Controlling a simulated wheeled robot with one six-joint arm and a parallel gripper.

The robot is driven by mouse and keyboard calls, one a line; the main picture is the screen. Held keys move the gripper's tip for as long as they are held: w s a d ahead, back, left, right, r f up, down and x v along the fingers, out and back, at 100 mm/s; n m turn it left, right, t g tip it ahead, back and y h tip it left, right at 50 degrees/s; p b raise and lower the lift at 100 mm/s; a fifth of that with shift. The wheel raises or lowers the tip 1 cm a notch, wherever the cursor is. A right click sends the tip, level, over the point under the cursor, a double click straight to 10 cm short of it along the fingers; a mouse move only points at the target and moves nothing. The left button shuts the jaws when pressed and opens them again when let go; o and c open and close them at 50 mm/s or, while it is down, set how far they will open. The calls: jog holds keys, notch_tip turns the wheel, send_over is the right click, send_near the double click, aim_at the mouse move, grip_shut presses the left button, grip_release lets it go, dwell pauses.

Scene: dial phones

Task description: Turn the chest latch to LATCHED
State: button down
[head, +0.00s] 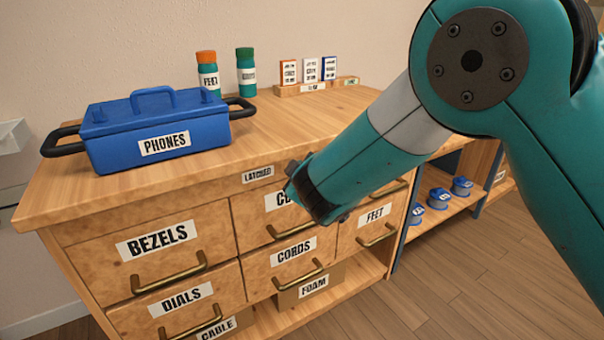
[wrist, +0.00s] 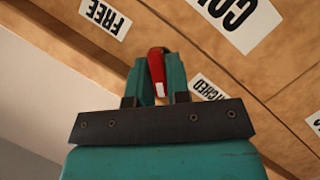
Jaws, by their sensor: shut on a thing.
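The chest latch is a small red lever (wrist: 157,62) with a white mark near its lower end in the wrist view. My gripper (wrist: 156,82) is shut on it, one teal finger on each side. The lever stands nearly upright in the picture, between the upside-down FREE label (wrist: 105,17) at upper left and the LATCHED label (wrist: 207,87) at right. Its white-marked end lies close to the LATCHED side. In the head view the LATCHED label (head: 258,174) shows on the chest front (head: 190,215), but my arm hides the latch and my fingertips.
A blue PHONES box (head: 165,125) stands on the chest top, with two bottles (head: 246,72) behind it. Drawers with brass handles (head: 168,281) fill the front below the latch. Blue dial phones (head: 439,197) sit on a shelf at right. Floor at lower right is clear.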

jog(key=shift+w+d, duration=0.1)
jog(key=shift+d, duration=0.05)
jog(key=c, duration=1.4)
grip_release()
jog(key=shift+c, duration=0.2)
jog(key=v, duration=1.7)
jog(key=shift+s, duration=0.2)
